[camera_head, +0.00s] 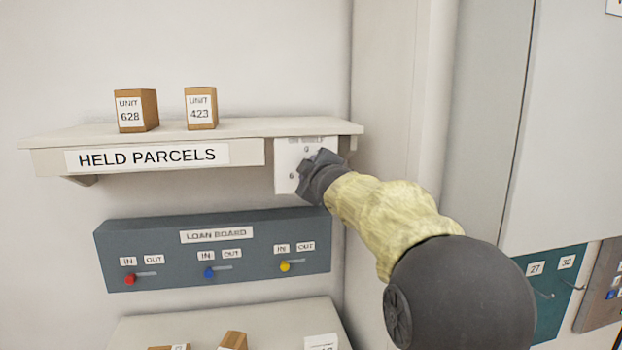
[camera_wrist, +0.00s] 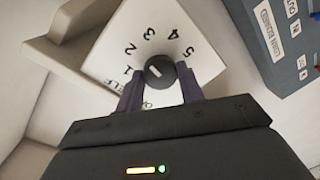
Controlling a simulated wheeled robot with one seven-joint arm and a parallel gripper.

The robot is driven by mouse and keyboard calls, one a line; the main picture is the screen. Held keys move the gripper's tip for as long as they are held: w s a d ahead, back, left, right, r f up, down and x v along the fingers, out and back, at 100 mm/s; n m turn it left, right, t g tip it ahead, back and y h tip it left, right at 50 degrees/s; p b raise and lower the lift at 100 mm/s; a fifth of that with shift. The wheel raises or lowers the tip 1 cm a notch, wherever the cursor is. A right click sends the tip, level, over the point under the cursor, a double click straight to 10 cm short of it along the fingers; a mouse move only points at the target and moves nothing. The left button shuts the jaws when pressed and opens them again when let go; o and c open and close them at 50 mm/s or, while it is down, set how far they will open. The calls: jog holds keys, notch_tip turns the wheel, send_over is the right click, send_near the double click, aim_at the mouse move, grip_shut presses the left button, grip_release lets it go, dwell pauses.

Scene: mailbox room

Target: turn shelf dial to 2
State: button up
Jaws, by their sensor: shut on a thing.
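The shelf dial (camera_wrist: 160,71) is a dark round knob with a short white mark, on a white plate (camera_wrist: 112,42) printed with numbers. In the wrist view 1, 2, 3, 4 and 5 run around it. The mark lies on the side towards 1 and 2; I cannot tell exactly which number it meets. My gripper (camera_wrist: 160,76) has one finger on each side of the knob and is shut on it. In the head view my gripper (camera_head: 312,175) is at the plate (camera_head: 290,163) under the shelf's right end and hides the knob.
The held parcels shelf (camera_head: 50,140) carries two boxes, unit 628 (camera_head: 136,110) and unit 423 (camera_head: 201,108). The loan board (camera_head: 120,245), with red, blue and yellow sliders, is below. A wall corner and pale cabinet (camera_head: 570,120) stand to the right.

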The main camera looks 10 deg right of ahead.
jog(key=shift+n+b, duration=0.55)
jog(key=shift+n, duration=0.75)
jog(key=o, duration=1)
jog(key=shift+a, duration=0.15)
jog(key=shift+s, duration=0.1)
jog(key=s, duration=0.5)
jog(key=s+r, duration=0.1)
jog(key=s, duration=1.1)
jog(key=shift+s+r, duration=0.1)
jog(key=shift+r, duration=0.2)
